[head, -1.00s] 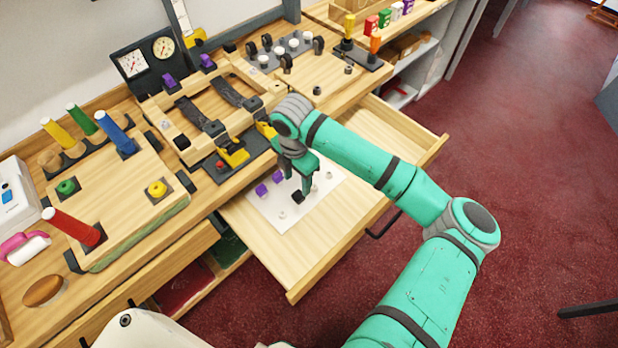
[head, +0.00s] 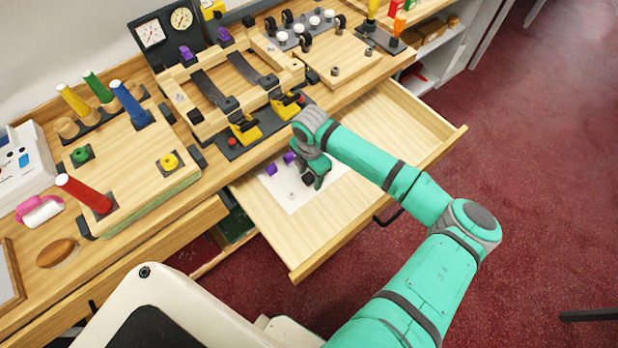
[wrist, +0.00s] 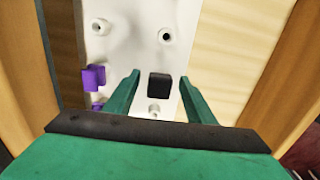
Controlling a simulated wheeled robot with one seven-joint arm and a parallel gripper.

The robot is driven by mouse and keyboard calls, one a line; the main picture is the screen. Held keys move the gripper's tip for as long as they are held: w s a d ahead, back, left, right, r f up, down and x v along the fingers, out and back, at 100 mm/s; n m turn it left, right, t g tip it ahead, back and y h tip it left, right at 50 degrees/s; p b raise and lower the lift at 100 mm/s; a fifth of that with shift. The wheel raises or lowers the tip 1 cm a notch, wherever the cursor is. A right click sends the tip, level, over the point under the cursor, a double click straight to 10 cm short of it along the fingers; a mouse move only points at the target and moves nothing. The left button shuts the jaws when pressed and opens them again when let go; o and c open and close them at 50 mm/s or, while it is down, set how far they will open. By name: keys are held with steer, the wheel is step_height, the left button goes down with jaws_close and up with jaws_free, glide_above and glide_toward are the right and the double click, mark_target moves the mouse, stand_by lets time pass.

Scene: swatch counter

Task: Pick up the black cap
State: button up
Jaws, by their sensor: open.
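The black cap (wrist: 159,87) is a small dark block on a white plate (wrist: 133,50) in the open drawer. In the wrist view it lies between the two green fingers of my gripper (wrist: 157,82), with a gap on each side. My gripper is open. In the head view my gripper (head: 318,182) is over the white plate (head: 290,204), and the cap (head: 307,179) is partly hidden by it. How far the fingertips are above the plate is hard to tell.
Two purple clips (wrist: 94,77) stand on the plate, left of the fingers. Several small pale posts rise from it, one (wrist: 164,36) beyond the cap. The open drawer's (head: 300,270) walls surround the plate. The counter with yellow clamps (head: 246,130) is behind.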

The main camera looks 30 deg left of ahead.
steer(key=shift+f, duration=0.4)
steer(key=c, duration=1.1)
steer(key=shift+r, duration=0.5)
step_height(320, 180, up, 2)
steer(key=s+d+r, duration=0.6)
steer(key=s, duration=0.1)
steer(key=s+d+r, duration=0.3)
steer(key=r, duration=0.1)
steer(key=shift+s, duration=0.4)
